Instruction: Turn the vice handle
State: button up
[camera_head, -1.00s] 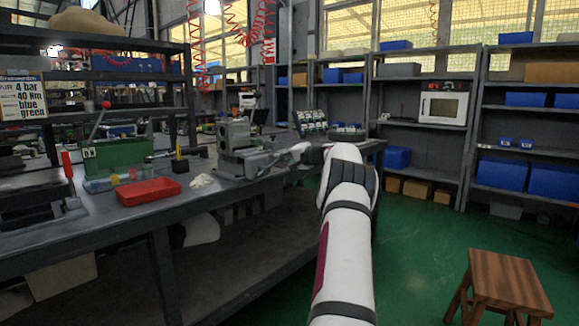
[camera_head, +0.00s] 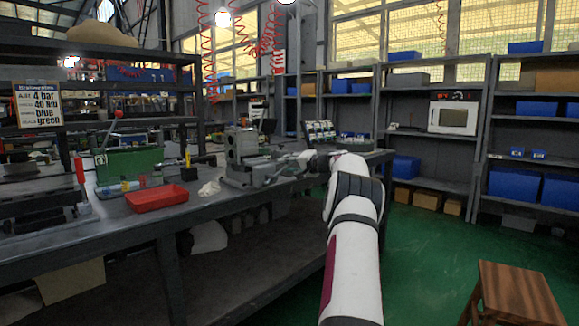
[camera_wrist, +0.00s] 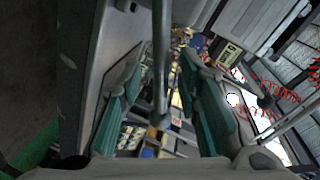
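The grey metal vice (camera_head: 241,148) stands on the workbench, left of my arm in the head view. My gripper (camera_head: 284,168) is at the vice's right side, small and partly merged with it in that view. In the wrist view a dark vertical bar, apparently the vice handle (camera_wrist: 160,60), comes down from the top and ends in a knob between the fingers. My gripper (camera_wrist: 163,112) has its two teal-padded fingers apart, one on each side of the bar. Gaps show between bar and pads. The vice body (camera_wrist: 190,12) appears to fill the top of the wrist view.
On the workbench (camera_head: 110,227) a red tray (camera_head: 156,198) and a green box (camera_head: 130,163) lie left of the vice, with a white crumpled cloth (camera_head: 209,188) close to it. A wooden stool (camera_head: 515,292) stands at lower right.

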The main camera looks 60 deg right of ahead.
jog(key=shift+s, duration=0.1)
jog(key=v, duration=1.2)
dwell(0.4)
